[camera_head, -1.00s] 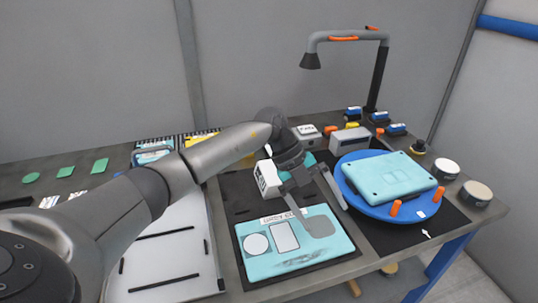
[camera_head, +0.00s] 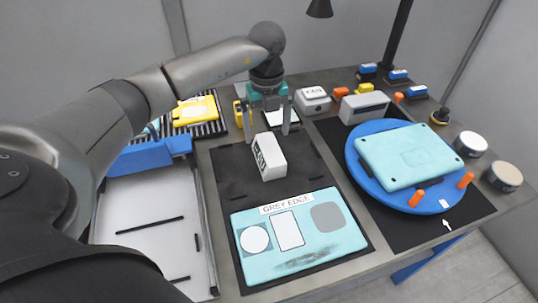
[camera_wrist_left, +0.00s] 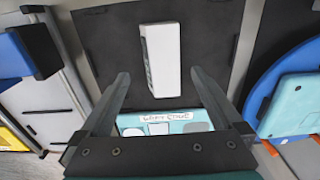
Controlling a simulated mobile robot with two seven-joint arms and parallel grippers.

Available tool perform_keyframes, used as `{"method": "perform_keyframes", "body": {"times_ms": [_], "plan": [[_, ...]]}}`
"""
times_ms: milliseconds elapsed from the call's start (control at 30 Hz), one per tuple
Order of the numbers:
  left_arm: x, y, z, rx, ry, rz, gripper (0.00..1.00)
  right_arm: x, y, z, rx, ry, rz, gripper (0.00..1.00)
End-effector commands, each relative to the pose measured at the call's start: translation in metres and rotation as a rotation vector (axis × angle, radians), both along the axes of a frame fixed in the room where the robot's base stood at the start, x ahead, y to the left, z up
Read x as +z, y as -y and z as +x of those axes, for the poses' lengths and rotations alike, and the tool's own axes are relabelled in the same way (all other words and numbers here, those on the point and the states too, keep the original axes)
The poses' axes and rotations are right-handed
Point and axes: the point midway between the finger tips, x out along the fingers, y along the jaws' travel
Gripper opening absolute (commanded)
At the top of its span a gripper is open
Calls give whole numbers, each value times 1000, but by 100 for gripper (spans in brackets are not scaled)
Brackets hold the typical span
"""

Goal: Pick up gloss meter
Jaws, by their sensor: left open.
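The gloss meter appears to be the white block (camera_head: 269,157) with a dark-lettered label on its left side, standing on the black mat (camera_head: 232,172). In the left wrist view the white block (camera_wrist_left: 161,55) shows beyond and between the finger lines, with no visible contact. My left gripper (camera_head: 267,130) points down just behind the block in the head view, with its fingers apart and empty. It also shows in the left wrist view (camera_wrist_left: 160,77). My right gripper is not in view.
A teal panel labelled "GREY EDGE" (camera_head: 328,247) lies in front of the block. A blue round turntable (camera_head: 356,168) with a teal case (camera_head: 410,155) stands at right. A white tray (camera_head: 150,215) with a blue part (camera_head: 140,158) is at left. A grey box (camera_head: 364,107) stands behind.

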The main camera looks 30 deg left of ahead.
Motion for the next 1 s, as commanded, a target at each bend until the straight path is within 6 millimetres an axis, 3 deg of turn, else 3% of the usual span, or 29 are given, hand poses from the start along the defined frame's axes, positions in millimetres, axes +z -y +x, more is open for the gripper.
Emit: {"method": "perform_keyframes", "body": {"times_ms": [267, 533, 867, 1000], "plan": [[-23, 1, -1, -1, -1, 0, 100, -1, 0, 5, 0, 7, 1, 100], [-62, 6, -3, 0, -2, -1, 100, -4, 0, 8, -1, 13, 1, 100], [-68, 5, -2, -1, 1, -1, 100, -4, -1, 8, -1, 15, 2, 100], [-68, 5, -2, -1, 1, -1, 84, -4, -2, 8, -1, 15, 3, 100]]}}
